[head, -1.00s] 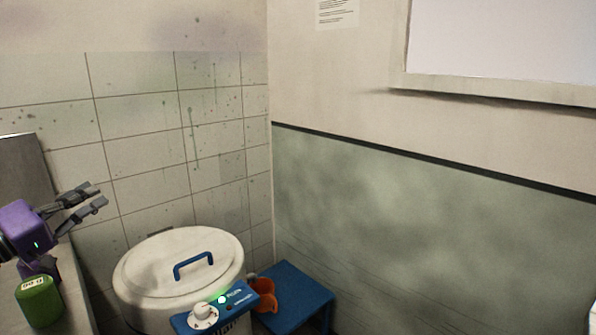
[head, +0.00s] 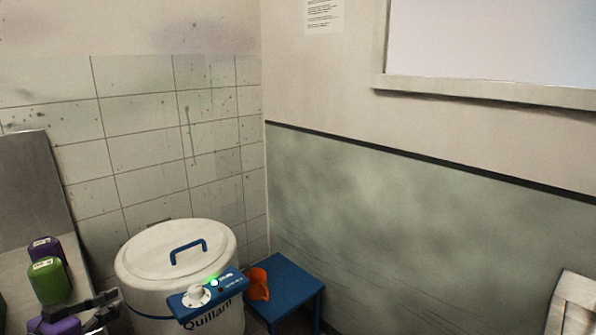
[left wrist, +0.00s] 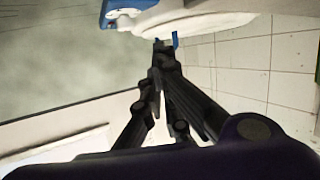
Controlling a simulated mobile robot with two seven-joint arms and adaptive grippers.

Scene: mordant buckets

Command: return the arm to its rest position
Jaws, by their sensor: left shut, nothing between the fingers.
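My left gripper (head: 110,304) is low at the left of the head view, its dark fingers pointing right, in front of the white lidded vat. Part of its purple body shows at the bottom edge. In the left wrist view its fingers (left wrist: 160,48) are together, with nothing held between them. The vat's rim and blue parts show beyond the fingertips there. My right gripper is not in view.
The white vat (head: 150,262) has a blue control panel (head: 222,286). A blue stool (head: 290,283) holds an orange vessel (head: 259,284).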

